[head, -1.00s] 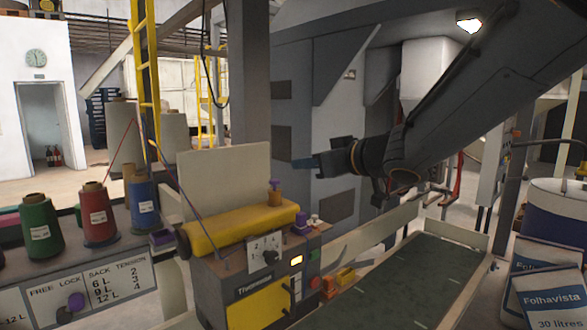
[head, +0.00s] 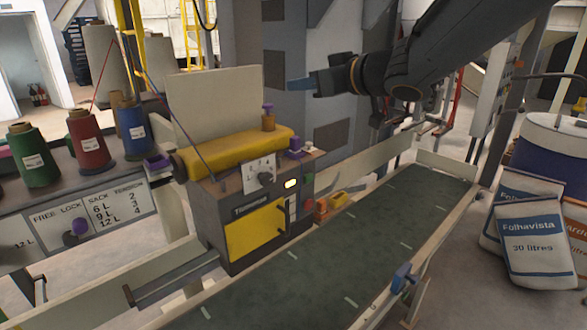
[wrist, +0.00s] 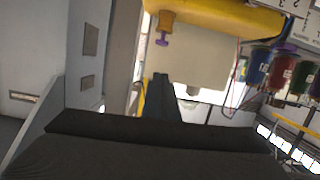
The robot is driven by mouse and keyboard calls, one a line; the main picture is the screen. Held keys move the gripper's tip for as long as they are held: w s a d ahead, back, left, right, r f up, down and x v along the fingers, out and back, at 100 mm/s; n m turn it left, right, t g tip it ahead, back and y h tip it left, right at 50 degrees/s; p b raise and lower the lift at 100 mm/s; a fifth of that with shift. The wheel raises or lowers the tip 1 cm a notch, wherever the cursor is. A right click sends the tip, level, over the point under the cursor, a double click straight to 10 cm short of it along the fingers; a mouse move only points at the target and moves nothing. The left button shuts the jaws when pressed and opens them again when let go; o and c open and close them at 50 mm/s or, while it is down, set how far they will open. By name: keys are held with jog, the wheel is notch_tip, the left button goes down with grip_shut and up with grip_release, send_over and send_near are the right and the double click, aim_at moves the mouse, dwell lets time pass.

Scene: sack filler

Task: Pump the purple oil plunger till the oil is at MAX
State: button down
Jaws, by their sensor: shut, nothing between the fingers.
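The purple oil plunger (head: 267,107) stands up from a small amber-brown oil cup (head: 268,123) on the yellow top of the sewing machine head (head: 235,150). In the wrist view the picture is inverted; the plunger (wrist: 162,42) hangs below the cup (wrist: 165,20), above centre. The oil level and MAX mark are too small to make out. My gripper (head: 298,85) is shut and empty, to the right of and a little above the plunger in the head view, apart from it. Its dark fingers (wrist: 160,85) point toward the machine in the wrist view.
A cream panel (head: 212,105) stands behind the machine.

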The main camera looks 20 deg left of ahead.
dwell(0.4)
jog(key=w+d+f+m+t+h+b, duration=0.1)
jog(key=w+d+f+m+t+h, duration=0.2)
jog(key=d+f, duration=0.45)
jog(key=w+d+f+m+h, duration=0.3)
jog(key=d+f+h, duration=0.1)
jog(key=d, duration=0.6)
jog(key=s+d+f+m+g+h, duration=0.1)
jog(key=s+d+f+m+h, duration=0.1)
jog(key=d+f, duration=0.4)
jog(key=s+d+f+m+g+h, duration=0.1)
jog(key=s+d+f+h, duration=0.25)
jog(key=d, duration=0.35)
jog(key=s+d+f+m+g, duration=0.1)
jog(key=s+d+f+g, duration=0.1)
jog(key=s, duration=0.4)
jog(key=s+d+f+m+g+b, duration=0.1)
jog(key=s+d+f+g, duration=0.1)
jog(key=s+d+f, duration=0.3)
jog(key=s+d+f+m+g+h, duration=0.1)
jog(key=s+d+f+m+g, duration=0.1)
jog(key=s+f, duration=0.4)
jog(key=shift+s+d+f+g+b, duration=0.2)
jog(key=shift+s+d+g+b, duration=0.2)
jog(key=shift+s+d, duration=0.55)
jog(key=shift+s+a, duration=0.2)
jog(key=shift+a, duration=0.05)
